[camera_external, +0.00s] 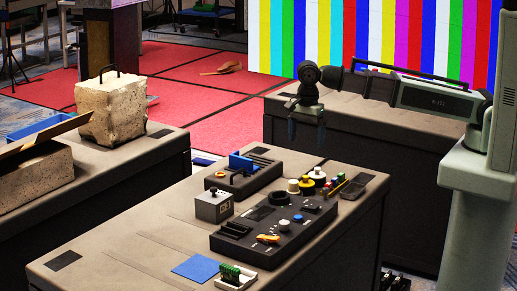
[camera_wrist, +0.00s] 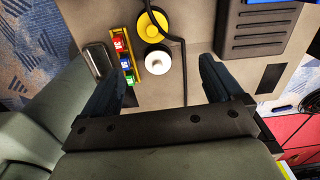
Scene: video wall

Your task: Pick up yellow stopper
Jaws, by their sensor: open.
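A round yellow piece (camera_wrist: 152,25), which looks like the yellow stopper, lies at the top middle of the wrist view with a dark cable crossing it. In the external view a small yellow piece (camera_external: 307,182) shows among round white and dark pieces on the table. A round white piece (camera_wrist: 158,62) sits just below the yellow one in the wrist view. My gripper (camera_external: 307,132) is open and empty, above the table's far side. In the wrist view its dark fingers (camera_wrist: 165,66) stand wide apart, to either side of the white piece.
A yellow rack (camera_wrist: 124,52) with red, green and blue blocks stands left of the round pieces. A grey box (camera_external: 214,205) and a blue-backed tray (camera_external: 243,174) stand to the left. A blue sheet (camera_external: 195,268) lies near the front.

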